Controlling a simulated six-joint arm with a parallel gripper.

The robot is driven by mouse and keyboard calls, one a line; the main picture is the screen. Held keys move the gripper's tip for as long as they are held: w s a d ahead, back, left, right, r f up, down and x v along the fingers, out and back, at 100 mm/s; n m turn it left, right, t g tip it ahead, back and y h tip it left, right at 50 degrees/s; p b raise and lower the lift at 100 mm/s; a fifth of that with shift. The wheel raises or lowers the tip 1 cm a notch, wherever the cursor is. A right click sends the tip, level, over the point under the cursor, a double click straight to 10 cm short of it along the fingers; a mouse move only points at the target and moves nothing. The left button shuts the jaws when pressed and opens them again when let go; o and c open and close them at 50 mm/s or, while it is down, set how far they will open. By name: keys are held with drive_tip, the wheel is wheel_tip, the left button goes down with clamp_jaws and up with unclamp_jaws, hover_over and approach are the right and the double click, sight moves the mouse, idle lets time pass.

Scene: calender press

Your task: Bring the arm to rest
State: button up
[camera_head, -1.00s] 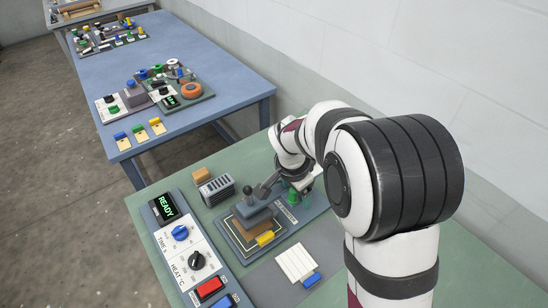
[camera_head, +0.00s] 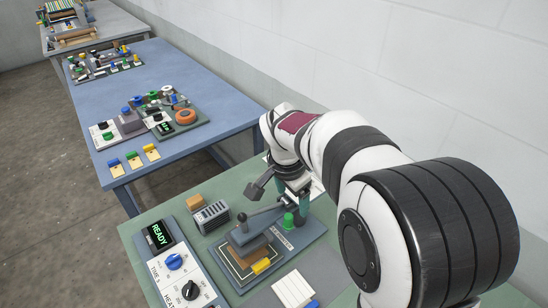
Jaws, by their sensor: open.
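My arm arches from the lower right over the back of the green table (camera_head: 150,228). My gripper (camera_head: 291,194) is open, above the back end of the press (camera_head: 250,243), near its green knob (camera_head: 288,220). The fingertips are partly hidden, and I cannot tell whether they touch anything. The press has a dark lever (camera_head: 262,213) and a block on a brown and yellow-edged plate. I see nothing held in the gripper.
A control panel (camera_head: 172,262) with a READY display, a blue dial and a black dial stands at left. A slotted grey block (camera_head: 212,215) and an orange-brown block (camera_head: 194,202) sit behind it. A white pad (camera_head: 293,290) lies in front. A blue table (camera_head: 190,85) stands behind.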

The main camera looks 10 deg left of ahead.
drive_tip(key=s+d+r+n+g+y, duration=0.15)
drive_tip(key=s+d, duration=0.25)
drive_tip(key=s, duration=0.4)
drive_tip(key=s+d+r+h, duration=0.1)
drive_tip(key=s+d+r, duration=0.1)
drive_tip(key=s+d, duration=0.35)
drive_tip(key=s+a+f+n+g+y, duration=0.1)
drive_tip(key=s+n+y, duration=0.1)
drive_tip(key=s, duration=1.3)
drive_tip(key=shift+s+a+f, duration=0.25)
drive_tip(key=shift+f, duration=0.05)
